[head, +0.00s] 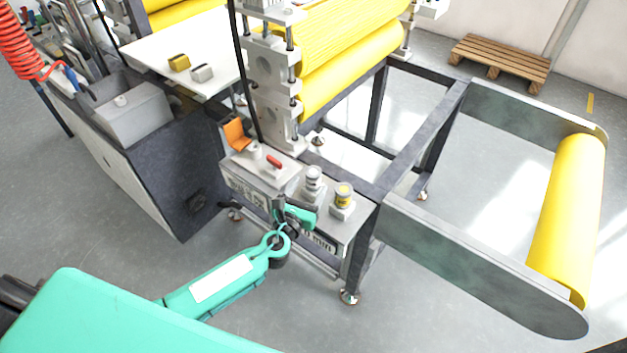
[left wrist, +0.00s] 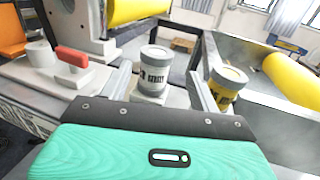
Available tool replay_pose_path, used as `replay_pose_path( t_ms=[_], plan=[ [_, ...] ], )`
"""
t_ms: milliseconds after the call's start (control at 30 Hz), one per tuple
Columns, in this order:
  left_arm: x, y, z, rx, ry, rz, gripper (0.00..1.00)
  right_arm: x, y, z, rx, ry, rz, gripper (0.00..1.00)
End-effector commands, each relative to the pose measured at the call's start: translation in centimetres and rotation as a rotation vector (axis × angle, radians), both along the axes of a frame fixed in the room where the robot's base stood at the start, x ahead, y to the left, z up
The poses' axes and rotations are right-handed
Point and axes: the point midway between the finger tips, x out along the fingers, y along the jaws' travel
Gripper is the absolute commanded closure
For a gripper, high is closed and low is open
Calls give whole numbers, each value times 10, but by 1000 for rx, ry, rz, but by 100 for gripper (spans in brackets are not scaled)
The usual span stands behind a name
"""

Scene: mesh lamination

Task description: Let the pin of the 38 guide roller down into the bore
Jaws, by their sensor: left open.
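Two short rollers stand upright on the small pale shelf of the machine. One has a grey-and-white body with a dark printed label (head: 313,182); the other has a yellow band (head: 343,195). I cannot read a 38 on either. In the left wrist view the grey-labelled roller (left wrist: 153,72) stands between my fingers, and the yellow-banded one (left wrist: 224,86) is to the right, outside them. My left gripper (head: 292,208) is open, in front of the shelf beside the grey-labelled roller. The roller's pin and the bore are hidden; I cannot tell how the pin sits.
A red-handled part (head: 274,161) and an orange part (head: 236,134) lie to the left on the shelf. Large yellow rollers (head: 350,70) rise behind it. Open floor lies in front.

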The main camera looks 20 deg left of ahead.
Motion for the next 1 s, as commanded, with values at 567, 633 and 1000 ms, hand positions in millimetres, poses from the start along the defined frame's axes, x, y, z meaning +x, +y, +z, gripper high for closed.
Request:
replay_pose_path(
  t_ms=[567,633,1000],
  plan=[
    [56,1,-3,-1,1,0,38,-2,1,12,1,2,0,100],
    [59,1,-3,-2,1,0,38,-2,2,12,2,3,0,100],
    [59,1,-3,-2,1,0,67,-3,7,12,7,4,1,100]
  ],
)
